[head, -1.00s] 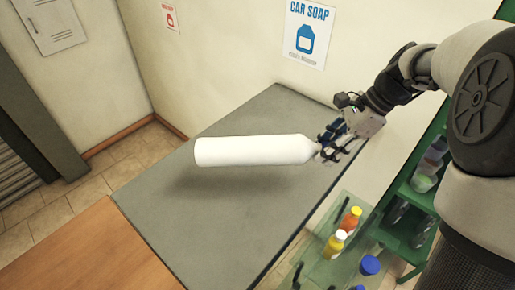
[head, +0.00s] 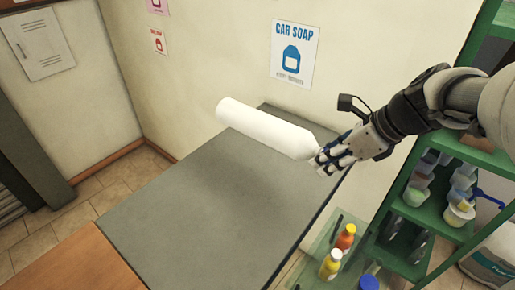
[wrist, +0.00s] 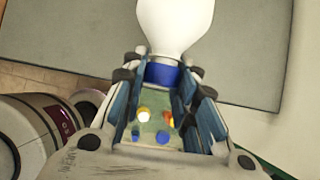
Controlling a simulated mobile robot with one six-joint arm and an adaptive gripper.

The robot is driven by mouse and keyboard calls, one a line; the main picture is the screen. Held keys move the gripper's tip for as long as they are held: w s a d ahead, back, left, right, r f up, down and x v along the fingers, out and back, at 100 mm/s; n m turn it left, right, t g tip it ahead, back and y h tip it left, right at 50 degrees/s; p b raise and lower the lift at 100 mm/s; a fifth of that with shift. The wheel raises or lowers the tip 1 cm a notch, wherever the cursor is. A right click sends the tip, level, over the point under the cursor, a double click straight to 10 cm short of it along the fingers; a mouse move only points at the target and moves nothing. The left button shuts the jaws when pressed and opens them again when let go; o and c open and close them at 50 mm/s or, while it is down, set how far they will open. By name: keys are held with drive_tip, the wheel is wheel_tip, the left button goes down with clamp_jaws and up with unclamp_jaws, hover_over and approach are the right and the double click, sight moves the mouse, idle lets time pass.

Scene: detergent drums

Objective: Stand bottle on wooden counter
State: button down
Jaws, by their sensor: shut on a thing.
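A white bottle (head: 268,133) lies slanted in the air above the grey worktop, its base toward the upper left. My gripper (head: 322,160) is shut on its neck end, at the right. In the wrist view, the bottle's shoulder (wrist: 175,25) is at the top and a blue cap or collar (wrist: 163,73) sits between my fingers. The bottle's base is out of the wrist view. The wooden counter (head: 65,258) shows at the lower left of the head view, bare where visible, beside the grey worktop.
The grey worktop (head: 190,210) is clear. A green shelf (head: 405,210) with containers stands at the right. Yellow (head: 331,263) and orange (head: 345,236) bottles and a blue lid (head: 368,283) are below the worktop's edge. A wall with a poster (head: 294,52) is behind.

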wheel_tip(320, 180, down, 20)
drive_tip(key=b, duration=0.7)
drive_tip(key=shift+r, duration=0.15)
